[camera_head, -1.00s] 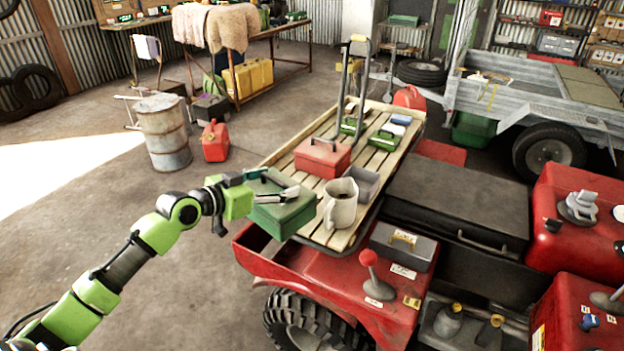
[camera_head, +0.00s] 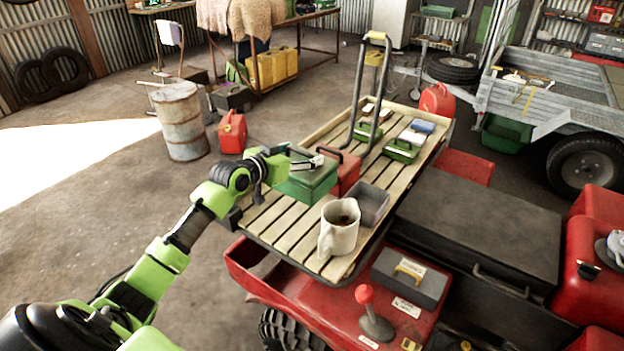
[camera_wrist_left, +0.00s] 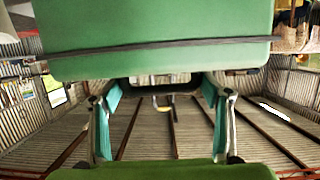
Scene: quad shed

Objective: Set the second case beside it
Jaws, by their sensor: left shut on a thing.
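A green case (camera_head: 306,183) is held in my left gripper (camera_head: 300,163), over the left side of the slatted wooden rack (camera_head: 290,238). In the left wrist view the green case (camera_wrist_left: 155,40) fills the top, with the fingers shut on its handle (camera_wrist_left: 150,84). A red case (camera_head: 347,172) with a dark handle stands just right of the green case and is partly hidden by it. I cannot tell whether the green case touches the slats. My right gripper is not in view.
A beige mug (camera_head: 339,228) and an open grey box (camera_head: 371,204) stand on the rack near the cases. A tall metal handle frame (camera_head: 358,90) rises behind them. Small green cases (camera_head: 402,150) lie farther back. Bare slats show at the rack's near left.

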